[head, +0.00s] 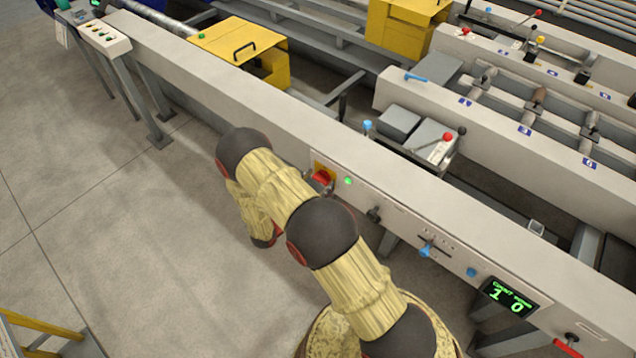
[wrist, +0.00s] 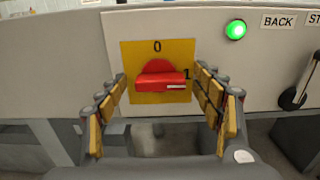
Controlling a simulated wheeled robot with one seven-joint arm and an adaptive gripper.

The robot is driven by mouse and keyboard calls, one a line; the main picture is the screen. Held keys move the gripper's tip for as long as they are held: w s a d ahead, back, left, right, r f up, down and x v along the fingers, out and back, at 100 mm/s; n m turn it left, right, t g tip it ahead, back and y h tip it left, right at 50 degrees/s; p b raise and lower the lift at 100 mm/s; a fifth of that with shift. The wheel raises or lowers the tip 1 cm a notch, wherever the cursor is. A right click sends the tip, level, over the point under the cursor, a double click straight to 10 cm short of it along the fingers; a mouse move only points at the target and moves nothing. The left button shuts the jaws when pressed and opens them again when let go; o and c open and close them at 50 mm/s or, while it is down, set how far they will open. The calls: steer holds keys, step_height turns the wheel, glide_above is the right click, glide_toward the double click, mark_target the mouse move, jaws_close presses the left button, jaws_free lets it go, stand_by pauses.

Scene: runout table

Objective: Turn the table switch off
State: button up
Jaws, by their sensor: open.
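The table switch is a red rotary handle (wrist: 160,76) on a yellow plate (wrist: 128,62) marked 0 at the top and 1 at the right. In the wrist view the handle's white mark lies on its right side, towards the 1. The switch also shows in the head view (head: 321,177), on the front of the long pale beam. My gripper (wrist: 163,105) is open, with one padded finger on each side of the handle. I cannot tell whether either finger touches it. In the head view my arm hides most of the gripper.
A lit green lamp (wrist: 235,30) sits right of the switch, with a BACK label (wrist: 278,21) and a black lever (wrist: 298,92) further right. A blue-handled lever (head: 425,250) and a display (head: 510,298) reading 1 0 are further along the beam.

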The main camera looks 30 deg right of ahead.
steer(key=c, duration=1.1)
steer(key=shift+c, duration=0.3)
